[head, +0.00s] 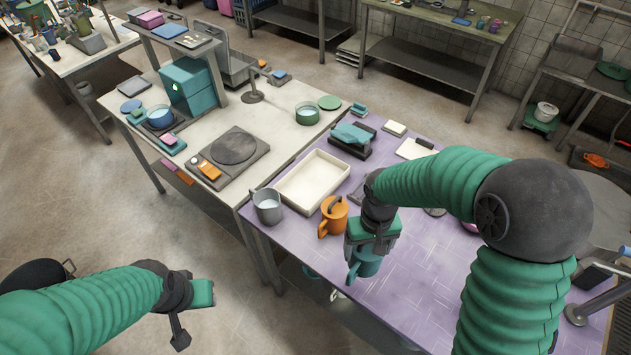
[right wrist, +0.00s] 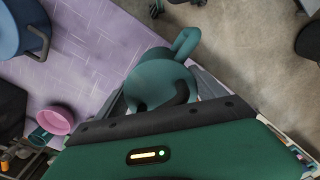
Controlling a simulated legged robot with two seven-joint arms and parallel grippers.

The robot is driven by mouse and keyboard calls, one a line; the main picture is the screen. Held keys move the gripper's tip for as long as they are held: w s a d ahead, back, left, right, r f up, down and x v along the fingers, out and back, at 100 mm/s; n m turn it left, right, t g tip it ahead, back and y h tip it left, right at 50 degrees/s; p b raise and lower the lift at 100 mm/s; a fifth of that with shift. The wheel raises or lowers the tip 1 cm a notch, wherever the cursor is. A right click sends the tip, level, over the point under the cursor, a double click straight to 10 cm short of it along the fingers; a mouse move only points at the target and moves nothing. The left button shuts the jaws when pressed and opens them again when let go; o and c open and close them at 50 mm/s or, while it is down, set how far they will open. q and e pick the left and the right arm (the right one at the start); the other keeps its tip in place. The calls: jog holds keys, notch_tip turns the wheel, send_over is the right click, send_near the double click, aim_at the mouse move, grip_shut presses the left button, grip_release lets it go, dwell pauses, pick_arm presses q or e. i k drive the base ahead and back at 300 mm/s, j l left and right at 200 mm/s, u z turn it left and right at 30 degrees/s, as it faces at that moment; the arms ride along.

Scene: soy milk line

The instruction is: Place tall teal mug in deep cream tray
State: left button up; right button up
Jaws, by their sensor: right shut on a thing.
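The tall teal mug (head: 366,263) is in my right gripper (head: 368,250), at the front edge of the purple table. In the right wrist view the mug (right wrist: 160,82) sits between the fingers of my right gripper (right wrist: 172,100), with its handle pointing up and right. Whether its base touches the table is hard to tell. The deep cream tray (head: 288,203) lies on the purple table, left of and beyond the mug, and looks empty. My left gripper (head: 195,310) is out over the floor at the left; its finger gap is not clear.
An orange mug (head: 334,218) stands between the tray and my right gripper. A grey metal pot (head: 267,209) stands at the tray's left corner. A black holder with teal cloth (head: 351,138) sits behind the tray. The purple tabletop (head: 415,270) has free room right of my gripper.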

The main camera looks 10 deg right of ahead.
aim_at(306, 192)
jog(key=i+j, duration=0.2)
jog(key=i+j+z, duration=0.15)
jog(key=j, duration=0.25)
jog(key=i+j, duration=0.15)
jog(key=j, duration=0.2)
jog(key=i+j+z, duration=0.15)
jog(key=j, duration=0.2)
jog(key=i+j+z, duration=0.1)
jog(key=i, duration=0.3)
jog(key=i+j+z, duration=0.15)
jog(key=i+j, duration=0.15)
jog(key=i, duration=0.15)
